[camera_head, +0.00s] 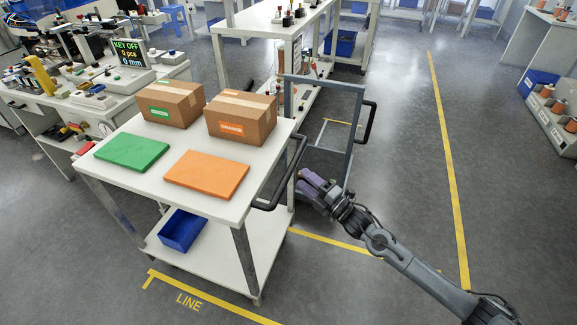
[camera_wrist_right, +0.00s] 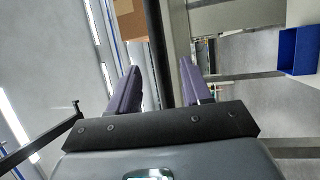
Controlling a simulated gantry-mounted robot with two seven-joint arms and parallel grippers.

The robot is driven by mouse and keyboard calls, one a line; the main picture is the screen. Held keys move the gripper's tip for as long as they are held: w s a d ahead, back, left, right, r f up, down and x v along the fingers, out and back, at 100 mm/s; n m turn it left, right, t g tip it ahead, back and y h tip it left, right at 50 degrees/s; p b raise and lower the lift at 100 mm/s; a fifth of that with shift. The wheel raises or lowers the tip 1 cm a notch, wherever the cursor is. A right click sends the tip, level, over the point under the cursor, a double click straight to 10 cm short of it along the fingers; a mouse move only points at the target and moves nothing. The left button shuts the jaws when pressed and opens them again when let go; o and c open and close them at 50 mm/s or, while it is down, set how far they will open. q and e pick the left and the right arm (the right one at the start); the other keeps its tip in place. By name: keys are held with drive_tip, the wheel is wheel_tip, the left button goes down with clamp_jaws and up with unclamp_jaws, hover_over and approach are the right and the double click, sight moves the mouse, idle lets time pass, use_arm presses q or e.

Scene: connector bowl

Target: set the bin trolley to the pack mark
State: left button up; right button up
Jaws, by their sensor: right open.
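A white two-shelf trolley (camera_head: 218,205) stands at centre left in the head view, with a blue bin (camera_head: 181,229) on its lower shelf. The blue bin also shows in the right wrist view (camera_wrist_right: 298,50). A black handle (camera_head: 287,178) runs along the trolley's right end. My right gripper (camera_head: 312,184) is open with purple fingers, just right of this handle. In the right wrist view a black bar (camera_wrist_right: 157,45) runs between the open fingers; I cannot tell its depth between them. Yellow floor lines include one lettered LINE (camera_head: 188,300). No lettering for a pack mark is readable.
Two cardboard boxes (camera_head: 172,103), a green panel (camera_head: 132,152) and an orange panel (camera_head: 207,174) lie on the trolley top. A grey frame (camera_head: 357,125) with a black side handle stands close behind my gripper. Open floor (camera_head: 410,150) lies to the right.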

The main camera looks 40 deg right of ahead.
sight(290, 168)
drive_tip(key=b+x, duration=0.2)
drive_tip(key=x, duration=0.5)
drive_tip(key=shift+w, duration=0.15)
drive_tip(key=shift+w+a+r, duration=0.1)
drive_tip(key=shift+w+r, duration=0.05)
drive_tip(key=shift+w, duration=0.4)
clamp_jaws()
